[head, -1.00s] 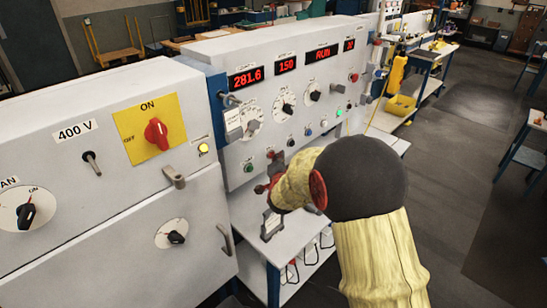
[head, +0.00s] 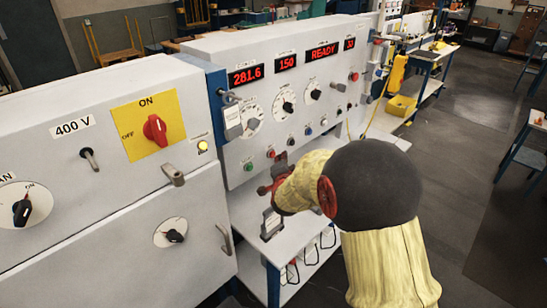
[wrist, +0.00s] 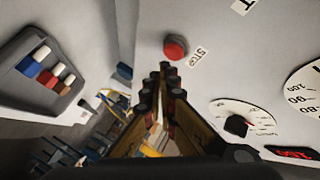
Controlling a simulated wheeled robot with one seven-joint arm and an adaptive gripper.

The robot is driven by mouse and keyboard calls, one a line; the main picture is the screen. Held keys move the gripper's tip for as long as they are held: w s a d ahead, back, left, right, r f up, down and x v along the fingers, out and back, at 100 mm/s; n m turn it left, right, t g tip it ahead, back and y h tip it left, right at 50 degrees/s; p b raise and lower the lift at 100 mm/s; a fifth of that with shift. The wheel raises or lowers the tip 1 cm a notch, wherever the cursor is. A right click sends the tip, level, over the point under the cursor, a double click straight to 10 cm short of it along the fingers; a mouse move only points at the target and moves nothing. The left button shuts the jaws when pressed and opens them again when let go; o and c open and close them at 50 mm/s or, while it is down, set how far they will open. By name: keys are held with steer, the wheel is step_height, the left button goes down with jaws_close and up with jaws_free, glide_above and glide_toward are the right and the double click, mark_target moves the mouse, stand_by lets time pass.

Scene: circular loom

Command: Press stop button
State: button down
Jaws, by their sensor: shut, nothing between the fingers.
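The stop button (wrist: 175,48) is a round red button on the pale panel in the wrist view, with a STOP label beside it. It also shows in the head view (head: 271,153), on the lower panel face, right of a green button (head: 248,167). My gripper (wrist: 164,75) is shut and empty, its dark fingertips just below the button in the wrist view. A small gap seems to separate them from it. In the head view my gripper (head: 268,184) is partly hidden by my sleeved arm. A red display (head: 324,52) reads READY.
Knobs and dials (head: 287,105) crowd the panel above the button row. A white shelf unit (head: 262,255) stands below. A rack of coloured switches (wrist: 40,67) shows at left in the wrist view. Open floor (head: 470,200) lies to the right.

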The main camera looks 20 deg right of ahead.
steer(key=shift+s, duration=0.1)
steer(key=shift+s+d+b, duration=0.3)
steer(key=shift+s+b, duration=0.05)
steer(key=shift+s, duration=0.4)
steer(key=shift+s+d+b, duration=0.25)
steer(key=shift+s+b, duration=0.1)
steer(key=shift+s, duration=0.4)
steer(key=shift+s+d+b, duration=0.3)
steer(key=shift+s+b, duration=0.05)
steer(key=shift+s, duration=0.4)
stand_by(1.1)
